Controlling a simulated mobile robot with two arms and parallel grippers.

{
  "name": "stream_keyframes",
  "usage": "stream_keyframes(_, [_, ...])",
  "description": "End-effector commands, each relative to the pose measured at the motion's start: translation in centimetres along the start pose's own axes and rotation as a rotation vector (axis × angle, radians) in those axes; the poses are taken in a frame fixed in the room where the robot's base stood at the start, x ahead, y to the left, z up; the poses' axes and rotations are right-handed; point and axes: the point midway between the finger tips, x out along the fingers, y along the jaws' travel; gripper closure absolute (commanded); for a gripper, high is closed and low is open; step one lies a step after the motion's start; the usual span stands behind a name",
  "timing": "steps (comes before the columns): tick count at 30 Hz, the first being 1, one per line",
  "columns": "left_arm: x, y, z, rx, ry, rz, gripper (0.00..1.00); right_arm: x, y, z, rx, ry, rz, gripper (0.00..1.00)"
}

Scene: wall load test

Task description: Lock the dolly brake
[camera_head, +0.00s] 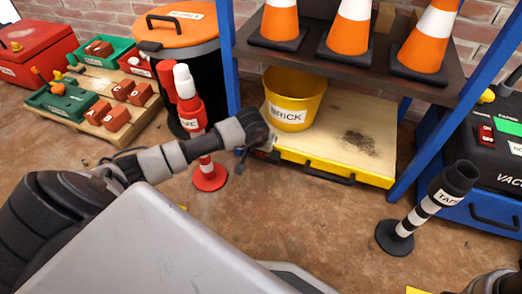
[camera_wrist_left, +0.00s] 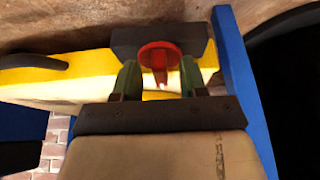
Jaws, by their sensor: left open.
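The dolly (camera_head: 342,170) has a wooden top and a yellow front edge, and stands on the floor under the blue rack. In the left wrist view its yellow edge (camera_wrist_left: 80,70) carries a dark block with a red round brake knob (camera_wrist_left: 158,48) and a short red lever pointing toward my gripper. My left gripper (camera_wrist_left: 160,80) is open, its two green fingertips on either side of the red lever; contact cannot be told. In the head view my left wrist reaches the dolly's front left corner and mostly hides the brake. My right gripper is out of view.
A yellow bucket (camera_head: 292,98) labelled BRICK stands on the dolly. A red-and-white post (camera_head: 190,105) stands close behind my left forearm. Blue rack posts (camera_head: 229,60) flank the dolly. A black-and-white post (camera_head: 432,205) stands at right.

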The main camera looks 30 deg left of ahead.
Motion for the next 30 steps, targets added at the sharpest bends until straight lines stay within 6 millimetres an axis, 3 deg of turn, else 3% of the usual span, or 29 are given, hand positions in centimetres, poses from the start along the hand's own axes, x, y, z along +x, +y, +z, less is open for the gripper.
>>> stream_keyframes(11, [0.45,0.03,-0.03,0.000,0.000,0.001,0.57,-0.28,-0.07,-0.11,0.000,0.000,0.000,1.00])
stream_keyframes(19, [0.44,0.02,-0.02,-0.001,0.000,0.001,0.99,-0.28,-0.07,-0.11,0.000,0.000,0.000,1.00])
stream_keyframes(30, [0.20,0.06,-0.18,-0.038,0.001,-0.016,1.00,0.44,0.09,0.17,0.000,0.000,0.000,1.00])
